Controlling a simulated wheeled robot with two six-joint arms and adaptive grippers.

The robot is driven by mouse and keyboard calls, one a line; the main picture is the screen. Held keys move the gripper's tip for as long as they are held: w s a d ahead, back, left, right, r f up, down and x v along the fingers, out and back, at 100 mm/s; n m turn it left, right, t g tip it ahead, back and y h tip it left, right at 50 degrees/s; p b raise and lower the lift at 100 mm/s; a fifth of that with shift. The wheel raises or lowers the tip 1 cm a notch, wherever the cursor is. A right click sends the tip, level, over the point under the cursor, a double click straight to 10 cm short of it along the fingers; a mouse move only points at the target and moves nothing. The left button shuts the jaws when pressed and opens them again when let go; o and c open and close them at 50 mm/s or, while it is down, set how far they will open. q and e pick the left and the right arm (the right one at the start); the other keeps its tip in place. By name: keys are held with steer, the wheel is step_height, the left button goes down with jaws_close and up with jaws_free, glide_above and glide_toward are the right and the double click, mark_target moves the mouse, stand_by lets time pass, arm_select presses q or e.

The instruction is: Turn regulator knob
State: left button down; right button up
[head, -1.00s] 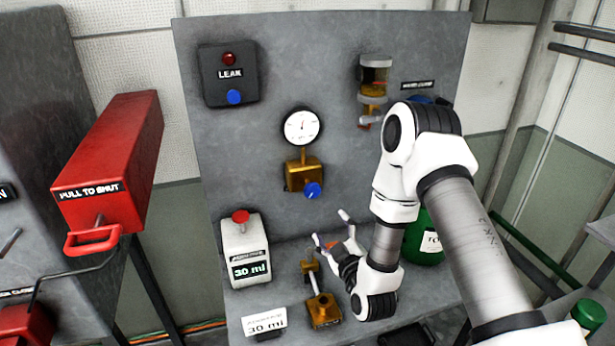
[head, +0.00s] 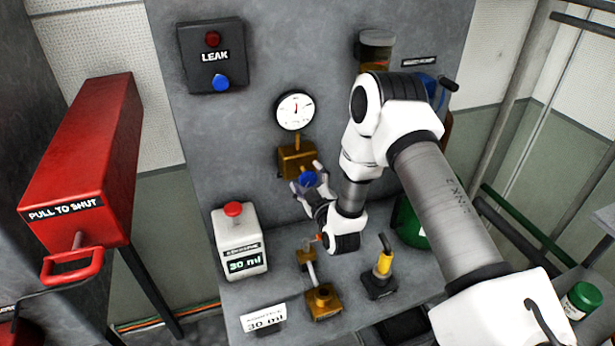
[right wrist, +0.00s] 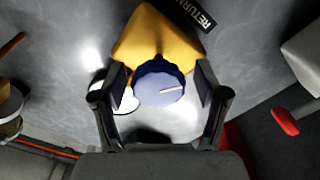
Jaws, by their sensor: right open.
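The regulator knob (head: 307,179) is blue and sits on the front of a brass regulator body (head: 296,160) on the grey panel. A round white gauge (head: 295,111) stands above the body. My right gripper (head: 308,182) is at the knob and open. In the right wrist view the blue knob (right wrist: 160,84), with a pale pointer line, lies between the two dark fingers of my right gripper (right wrist: 160,98). Small gaps seem to show beside the knob; contact cannot be told. The yellow body (right wrist: 157,38) is behind it. My left gripper is not in view.
A white dispenser (head: 239,242) with a red button reads 30 ml on the bench. A brass fitting (head: 322,302) and a yellow-handled part (head: 383,264) stand below my right arm. A red pull box (head: 85,165) juts out at left. A leak box (head: 211,55) is higher up.

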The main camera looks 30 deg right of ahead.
steer(key=shift+s+r, duration=0.15)
steer(key=shift+s, duration=0.05)
steer(key=shift+c, duration=1)
steer(key=shift+s+a, duration=0.1)
steer(key=c, duration=1)
steer(key=shift+o, duration=0.2)
steer(key=m+b, duration=0.3)
steer(key=shift+m, duration=0.3)
steer(key=m+b, duration=0.4)
steer(key=shift+m, duration=0.3)
steer(key=m+b, duration=0.4)
steer(key=shift+m+b, duration=1.3)
steer(key=shift+m, duration=0.3)
